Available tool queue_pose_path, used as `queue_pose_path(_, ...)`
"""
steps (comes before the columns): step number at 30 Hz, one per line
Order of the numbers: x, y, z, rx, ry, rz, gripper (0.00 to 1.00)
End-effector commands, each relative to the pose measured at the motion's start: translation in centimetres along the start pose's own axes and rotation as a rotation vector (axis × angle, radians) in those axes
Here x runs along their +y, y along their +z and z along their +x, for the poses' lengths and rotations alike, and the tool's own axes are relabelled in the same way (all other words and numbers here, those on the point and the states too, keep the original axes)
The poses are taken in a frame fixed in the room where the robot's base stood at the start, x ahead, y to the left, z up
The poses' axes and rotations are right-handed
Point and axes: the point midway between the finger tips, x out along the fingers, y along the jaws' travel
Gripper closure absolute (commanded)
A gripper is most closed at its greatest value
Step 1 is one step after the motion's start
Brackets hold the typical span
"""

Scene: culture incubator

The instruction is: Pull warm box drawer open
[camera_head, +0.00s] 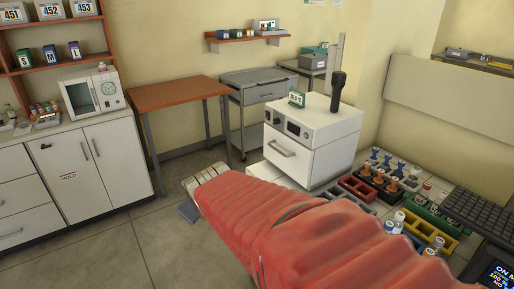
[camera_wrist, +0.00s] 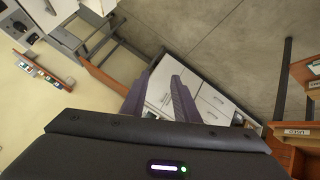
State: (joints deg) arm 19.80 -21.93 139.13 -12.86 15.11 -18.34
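The warm box (camera_head: 318,138) is a white cabinet on the right of the head view, with a dark control panel and a small green-framed display on top. Its drawer (camera_head: 290,160) has a bar handle and looks closed, flush with the front. My arm, in a red sleeve, crosses the foreground. My gripper shows in the wrist view (camera_wrist: 163,76) as two dark fingers, spread apart with nothing between them. It is apart from the drawer, to its lower left in the head view. A white box at the wrist view's top left appears to be the warm box (camera_wrist: 48,12).
A wooden-topped table (camera_head: 178,92) and grey cart (camera_head: 260,92) stand behind. White cabinets (camera_head: 85,160) stand at left. Coloured racks with bottles (camera_head: 385,180) and a keyboard (camera_head: 478,212) lie at right. The floor (camera_head: 150,240) is clear at front left.

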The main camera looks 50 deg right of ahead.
Motion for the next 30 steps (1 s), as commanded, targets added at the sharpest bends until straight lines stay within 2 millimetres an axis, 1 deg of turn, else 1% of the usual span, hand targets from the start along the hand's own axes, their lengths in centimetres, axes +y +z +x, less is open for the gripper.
queue_pose_path(1,1.7,0.3,1.4,0.006,0.031,-0.022,0.72)
queue_pose_path(6,7.0,0.8,5.1,0.057,0.129,-0.128,0.72)
queue_pose_path(9,10.4,1.7,6.9,0.077,0.202,-0.193,0.72)
queue_pose_path(15,16.1,4.2,10.1,0.121,0.311,-0.332,0.72)
queue_pose_path(20,20.1,7.1,11.9,0.150,0.399,-0.439,0.72)
queue_pose_path(24,23.2,10.2,13.0,0.173,0.476,-0.527,0.72)
queue_pose_path(27,25.1,12.6,13.4,0.188,0.532,-0.584,0.72)
queue_pose_path(30,26.5,14.7,13.5,0.202,0.584,-0.632,0.72)
